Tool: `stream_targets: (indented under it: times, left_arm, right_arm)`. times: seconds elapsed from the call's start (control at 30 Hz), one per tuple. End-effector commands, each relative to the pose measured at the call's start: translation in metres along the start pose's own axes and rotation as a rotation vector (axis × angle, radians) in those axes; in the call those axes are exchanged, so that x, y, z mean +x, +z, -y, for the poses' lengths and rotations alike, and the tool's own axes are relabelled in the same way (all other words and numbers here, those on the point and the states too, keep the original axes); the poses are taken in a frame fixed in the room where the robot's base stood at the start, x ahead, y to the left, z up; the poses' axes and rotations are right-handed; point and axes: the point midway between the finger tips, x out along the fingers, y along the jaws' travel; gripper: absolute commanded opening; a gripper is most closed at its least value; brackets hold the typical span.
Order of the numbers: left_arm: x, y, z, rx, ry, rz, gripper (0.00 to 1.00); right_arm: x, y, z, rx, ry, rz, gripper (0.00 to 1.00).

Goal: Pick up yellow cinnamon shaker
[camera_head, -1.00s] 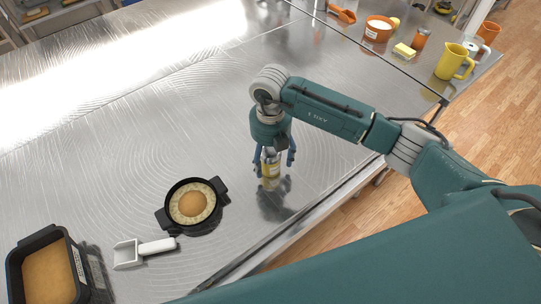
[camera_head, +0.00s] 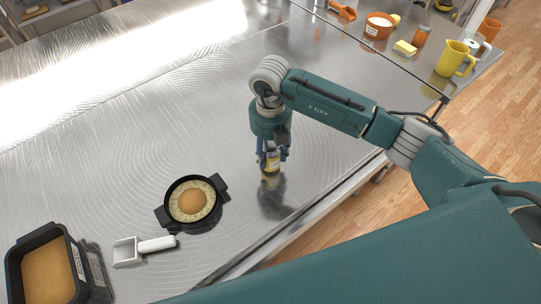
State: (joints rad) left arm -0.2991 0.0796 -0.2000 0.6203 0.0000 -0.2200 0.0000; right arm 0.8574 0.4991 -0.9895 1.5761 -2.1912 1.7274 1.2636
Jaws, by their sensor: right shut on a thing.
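The yellow cinnamon shaker (camera_head: 271,163) is a small yellow container with a pale label. It is upright at the middle of the steel table. My right gripper (camera_head: 272,156) points down from above with its fingers shut on the shaker's sides. The fingers and the gripper body hide its top and part of its sides. I cannot tell whether its base touches the table. My left gripper is not in view.
A black pan (camera_head: 193,204) with food, a white scoop (camera_head: 142,249) and a black baking tin (camera_head: 83,278) stand at the lower left of the steel table (camera_head: 120,140). A yellow pitcher (camera_head: 453,60), orange bowl (camera_head: 379,27) and sponge (camera_head: 404,48) stand at the upper right.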

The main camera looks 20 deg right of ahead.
Motion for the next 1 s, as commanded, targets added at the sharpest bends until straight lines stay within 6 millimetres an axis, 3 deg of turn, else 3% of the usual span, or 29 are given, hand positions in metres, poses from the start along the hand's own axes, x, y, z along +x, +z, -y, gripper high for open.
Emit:
stream_targets:
  times: [0.17,0.4,0.6,0.8,1.0]
  left_arm:
    - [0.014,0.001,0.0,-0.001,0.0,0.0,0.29]
    - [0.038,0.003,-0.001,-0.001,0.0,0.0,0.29]
    - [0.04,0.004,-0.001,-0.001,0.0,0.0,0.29]
    - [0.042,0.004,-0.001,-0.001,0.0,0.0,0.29]
    - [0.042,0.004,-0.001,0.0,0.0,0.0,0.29]
  right_arm:
    - [-0.031,0.002,-0.001,-0.002,0.004,0.006,0.17]
    - [-0.102,0.001,-0.001,-0.003,0.005,0.008,0.17]
    - [-0.154,0.002,0.0,-0.001,0.0,0.008,0.17]
    - [-0.18,0.001,0.0,-0.001,0.0,0.003,0.17]
    - [-0.187,0.0,0.0,-0.001,0.0,0.0,0.17]
